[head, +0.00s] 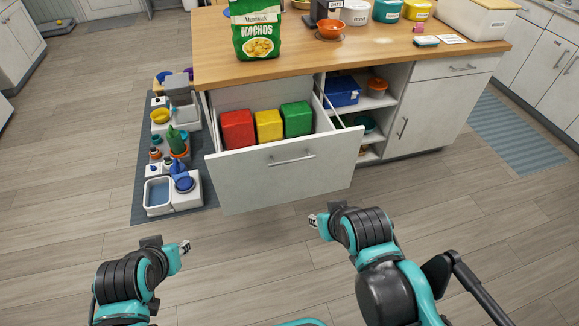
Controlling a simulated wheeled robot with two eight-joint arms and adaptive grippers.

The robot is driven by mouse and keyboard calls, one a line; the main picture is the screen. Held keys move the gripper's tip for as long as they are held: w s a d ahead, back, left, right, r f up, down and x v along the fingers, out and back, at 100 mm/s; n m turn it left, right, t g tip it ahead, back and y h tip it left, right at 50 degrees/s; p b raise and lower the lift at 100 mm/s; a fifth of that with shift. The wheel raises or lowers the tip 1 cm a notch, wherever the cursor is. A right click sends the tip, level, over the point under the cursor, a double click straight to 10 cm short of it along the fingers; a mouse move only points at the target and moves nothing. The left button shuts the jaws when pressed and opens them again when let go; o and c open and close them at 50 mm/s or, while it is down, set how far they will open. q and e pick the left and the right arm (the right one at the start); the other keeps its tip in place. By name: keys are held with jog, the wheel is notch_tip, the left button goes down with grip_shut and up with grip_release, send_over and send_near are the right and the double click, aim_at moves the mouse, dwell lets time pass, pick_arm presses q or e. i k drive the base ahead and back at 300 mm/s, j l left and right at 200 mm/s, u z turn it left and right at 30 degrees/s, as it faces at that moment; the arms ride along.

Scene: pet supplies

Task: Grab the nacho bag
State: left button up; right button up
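The green nacho bag (255,30) stands upright on the wooden counter of the island, near its front edge and left part. Its top is cut off by the picture edge. My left gripper (186,246) is low at the lower left, over the floor, well apart from the bag. My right gripper (312,220) is in front of the open drawer, also far below the bag. Both grippers are small in view and whether their fingers are open cannot be made out. Nothing is visible in either one.
An open drawer (285,177) with red, yellow and green containers juts out below the bag. A mat (142,205) with pet feeders and bottles lies left of the island. An orange bowl (331,28) and tubs (387,11) stand right of the bag. The front floor is clear.

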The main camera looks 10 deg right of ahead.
aim_at(256, 24)
jog(key=i+z, duration=0.2)
jog(key=i, duration=0.5)
jog(key=i+j+z, duration=0.15)
jog(key=i, duration=0.55)
